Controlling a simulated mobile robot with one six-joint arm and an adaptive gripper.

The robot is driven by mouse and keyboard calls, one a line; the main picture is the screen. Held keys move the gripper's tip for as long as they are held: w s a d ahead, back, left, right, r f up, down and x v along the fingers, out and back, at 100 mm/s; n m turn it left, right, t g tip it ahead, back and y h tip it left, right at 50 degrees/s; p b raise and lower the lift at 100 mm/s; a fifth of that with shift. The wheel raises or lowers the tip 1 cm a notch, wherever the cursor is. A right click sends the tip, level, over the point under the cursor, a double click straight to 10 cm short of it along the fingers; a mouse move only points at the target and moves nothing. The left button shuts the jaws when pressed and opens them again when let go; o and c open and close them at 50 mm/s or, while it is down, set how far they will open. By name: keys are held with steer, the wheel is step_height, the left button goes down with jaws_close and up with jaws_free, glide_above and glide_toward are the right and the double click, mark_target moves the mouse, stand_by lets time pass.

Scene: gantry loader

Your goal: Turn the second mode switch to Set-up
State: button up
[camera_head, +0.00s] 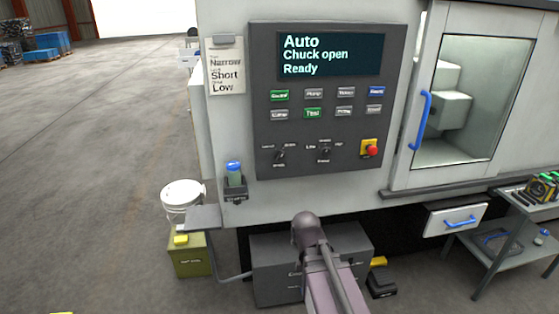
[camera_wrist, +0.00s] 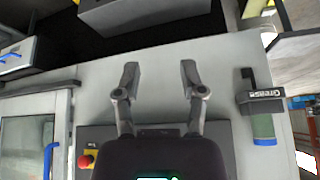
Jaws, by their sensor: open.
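The control panel (camera_head: 263,120) is a dark box on the machine front in the head view. Low on it sit two small black rotary switches: the first mode switch (camera_head: 280,155) on the left and the second mode switch (camera_head: 326,151) on the right. Their labels and exact pointer positions are too small to read surely. The display (camera_head: 330,55) reads "Auto, Chuck open, Ready". In the wrist view, which looks upside down, my gripper (camera_wrist: 159,82) is open and empty before the grey machine front. My own gripper body hides much of the panel there, including both switches.
A red emergency stop (camera_head: 370,148) on yellow sits right of the switches; it also shows in the wrist view (camera_wrist: 86,161). A bracket holding a blue-capped bottle (camera_head: 234,175) juts out left of the panel. A blue door handle (camera_head: 421,119) is at right.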

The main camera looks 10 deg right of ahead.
steer(key=w+a+r+m+t+y, duration=0.1)
steer(key=w+a+r+m+t, duration=0.1)
steer(key=w+r+t, duration=1)
step_height(320, 180, up, 4)
steer(key=shift+w+f+m, duration=0.15)
steer(key=shift+w+m, duration=0.25)
steer(key=shift+m, duration=0.2)
steer(key=shift+w, duration=0.1)
